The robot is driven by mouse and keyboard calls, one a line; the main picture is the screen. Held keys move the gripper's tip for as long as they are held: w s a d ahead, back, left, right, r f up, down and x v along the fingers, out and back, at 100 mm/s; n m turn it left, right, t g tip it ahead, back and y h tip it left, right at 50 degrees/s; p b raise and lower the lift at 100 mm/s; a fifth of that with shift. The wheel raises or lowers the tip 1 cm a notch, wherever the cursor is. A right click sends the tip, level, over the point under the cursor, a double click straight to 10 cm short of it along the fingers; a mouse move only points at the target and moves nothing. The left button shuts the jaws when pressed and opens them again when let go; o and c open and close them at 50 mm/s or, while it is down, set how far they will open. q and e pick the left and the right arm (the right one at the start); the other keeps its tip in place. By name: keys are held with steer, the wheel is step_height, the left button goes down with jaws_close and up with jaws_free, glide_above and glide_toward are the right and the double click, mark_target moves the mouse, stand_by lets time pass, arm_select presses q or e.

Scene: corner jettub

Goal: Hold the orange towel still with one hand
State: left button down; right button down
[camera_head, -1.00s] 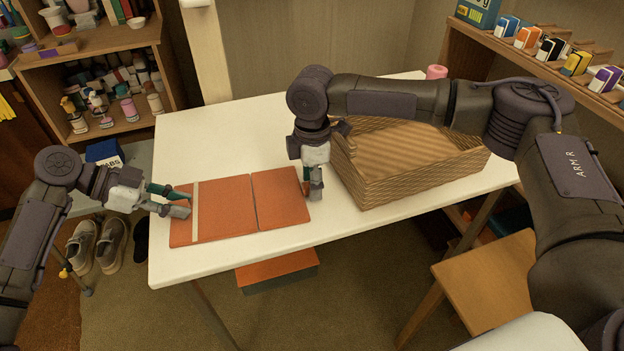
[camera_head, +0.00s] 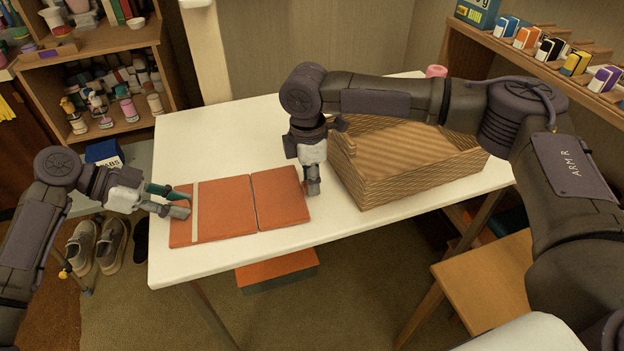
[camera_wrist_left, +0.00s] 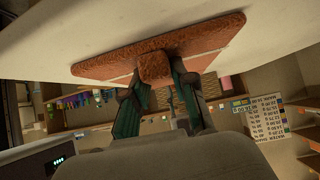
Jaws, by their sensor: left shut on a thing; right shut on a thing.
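The orange towel (camera_head: 225,205) lies flat on the white table, with a pale stripe near its left end and a crease line right of its middle. My left gripper (camera_head: 180,201) is at the towel's left edge, shut on it. In the left wrist view, a bunched bit of the towel (camera_wrist_left: 155,66) sits between the fingertips of my left gripper (camera_wrist_left: 156,76). My right gripper (camera_head: 312,184) is at the towel's right edge, pointing down and shut on it; its exact hold on the cloth is partly hidden.
A woven basket (camera_head: 415,178) stands on the white table (camera_head: 220,130) just right of my right gripper. Table room is clear behind the towel. A wooden stool (camera_head: 487,280) stands at the front right, and shelves (camera_head: 95,45) stand at the back left.

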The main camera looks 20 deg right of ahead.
mark_target(288, 192)
steer(key=shift+a+r+h, duration=0.3)
steer(key=shift+r+h, duration=0.2)
steer(key=shift+r, duration=0.05)
steer(key=a+r+h, duration=0.1)
steer(key=r+h, duration=0.1)
steer(key=a+r+h, duration=0.3)
steer(key=r+h, duration=0.1)
steer(key=h, duration=0.1)
steer(key=shift+w+a+r+g, duration=0.1)
steer(key=shift+a+r+g, duration=0.05)
steer(key=shift+a+g, duration=0.15)
steer(key=a+h, duration=0.1)
steer(key=a+r+h, duration=0.1)
steer(key=a+h, duration=0.1)
steer(key=shift+w+a+r+h, duration=0.1)
steer(key=shift+a+r+h, duration=0.05)
steer(key=shift+r+h, duration=0.25)
steer(key=c, duration=1)
jaws_free()
steer(key=shift+o, duration=0.2)
steer(key=shift+w+r, duration=0.1)
